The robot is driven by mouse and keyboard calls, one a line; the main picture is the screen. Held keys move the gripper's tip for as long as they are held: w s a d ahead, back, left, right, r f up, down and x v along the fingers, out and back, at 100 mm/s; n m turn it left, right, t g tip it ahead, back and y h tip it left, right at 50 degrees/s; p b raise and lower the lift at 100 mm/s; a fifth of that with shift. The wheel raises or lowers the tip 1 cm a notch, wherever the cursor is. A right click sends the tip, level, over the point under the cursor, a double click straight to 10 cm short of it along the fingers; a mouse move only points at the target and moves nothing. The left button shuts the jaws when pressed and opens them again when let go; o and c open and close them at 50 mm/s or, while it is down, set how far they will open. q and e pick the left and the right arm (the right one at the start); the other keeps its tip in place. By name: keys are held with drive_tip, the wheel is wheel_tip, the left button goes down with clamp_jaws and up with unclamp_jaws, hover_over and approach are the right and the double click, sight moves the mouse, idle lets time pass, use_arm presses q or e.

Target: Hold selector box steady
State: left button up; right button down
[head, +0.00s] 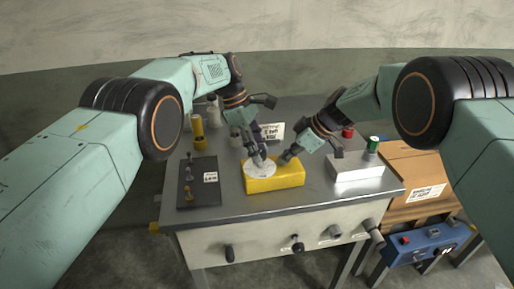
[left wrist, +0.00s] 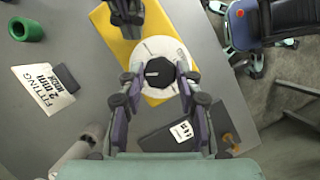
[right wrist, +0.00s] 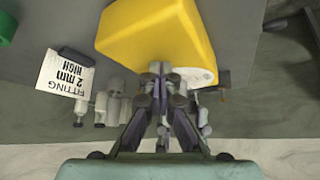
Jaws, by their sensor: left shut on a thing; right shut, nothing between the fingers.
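The yellow selector box (head: 275,182) sits near the middle of the grey table. Its round white dial (head: 260,171) is on top, at the left end. In the left wrist view the dial (left wrist: 144,56) carries a black knob (left wrist: 159,72) at its middle. My left gripper (head: 257,160) is shut on this knob, with a finger on each side. My right gripper (head: 284,160) is shut and empty, its fingertips close against the far edge of the box. In the right wrist view the yellow box (right wrist: 155,32) lies just beyond the fingertips; whether they touch it is unclear.
A dark plate (head: 187,190) with small fittings and a label lies left of the box. A white block (head: 357,175) stands to the right, near a green cylinder (head: 373,144). A card reading "FITTING 2 mm HIGH" (left wrist: 45,86) stands behind. A cardboard box (head: 408,165) is beyond the table's right edge.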

use_arm(q)
drive_tip(key=shift+s+d, duration=0.1)
drive_tip(key=shift+d, duration=0.05)
idle(0.3)
drive_tip(key=o, duration=1.2)
drive_tip(key=shift+c, duration=0.2)
drive_tip(key=v, duration=0.7)
drive_tip(key=shift+a+r, duration=0.25)
drive_tip(key=shift+r, duration=0.05)
